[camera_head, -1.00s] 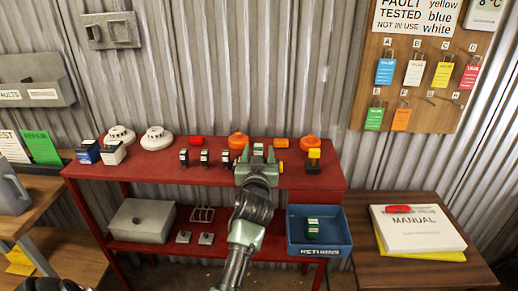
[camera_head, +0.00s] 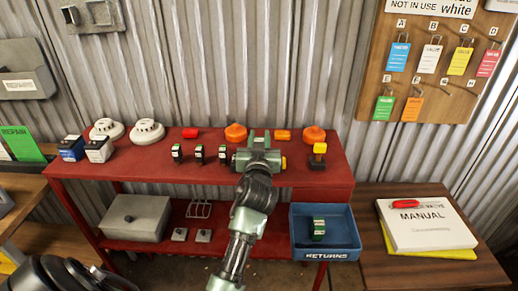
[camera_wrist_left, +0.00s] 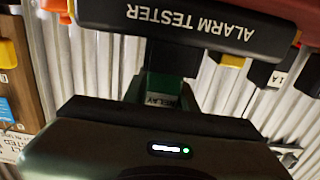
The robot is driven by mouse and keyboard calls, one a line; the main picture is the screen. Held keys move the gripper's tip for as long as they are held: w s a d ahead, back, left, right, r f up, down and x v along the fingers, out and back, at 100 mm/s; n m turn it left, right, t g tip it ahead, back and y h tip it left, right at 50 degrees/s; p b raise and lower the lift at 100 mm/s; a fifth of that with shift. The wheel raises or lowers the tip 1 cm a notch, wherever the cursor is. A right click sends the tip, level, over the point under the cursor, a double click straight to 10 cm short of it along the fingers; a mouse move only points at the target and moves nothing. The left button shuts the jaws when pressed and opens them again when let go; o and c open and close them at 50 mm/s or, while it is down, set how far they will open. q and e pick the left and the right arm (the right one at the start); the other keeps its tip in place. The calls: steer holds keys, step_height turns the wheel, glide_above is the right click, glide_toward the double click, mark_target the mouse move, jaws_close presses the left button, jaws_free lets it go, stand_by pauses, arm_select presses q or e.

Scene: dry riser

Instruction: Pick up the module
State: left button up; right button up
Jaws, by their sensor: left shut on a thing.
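My left gripper (camera_head: 258,139) is over the middle of the red shelf's top, its fingers drawn together on a module. In the left wrist view, the dark green module (camera_wrist_left: 164,98), with a label reading RELAY, sits between the fingers. My right gripper is not in view.
Similar small modules (camera_head: 199,154) stand left of the gripper on the red shelf (camera_head: 130,168). A yellow-topped block (camera_head: 318,157) stands right of it, with orange domes (camera_head: 314,134) behind. The blue RETURNS bin (camera_head: 340,238) below holds another module. A manual (camera_head: 430,224) lies on the right table.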

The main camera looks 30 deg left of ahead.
arm_select(q)
steer(key=shift+w+a+f, duration=0.1)
steer(key=shift+f, duration=0.05)
jaws_close()
steer(key=shift+a+f, duration=0.1)
steer(key=shift+w+r, duration=0.1)
steer(key=shift+r, duration=0.45)
step_height(320, 180, up, 24)
steer(key=p, duration=0.5)
steer(key=shift+f, duration=0.25)
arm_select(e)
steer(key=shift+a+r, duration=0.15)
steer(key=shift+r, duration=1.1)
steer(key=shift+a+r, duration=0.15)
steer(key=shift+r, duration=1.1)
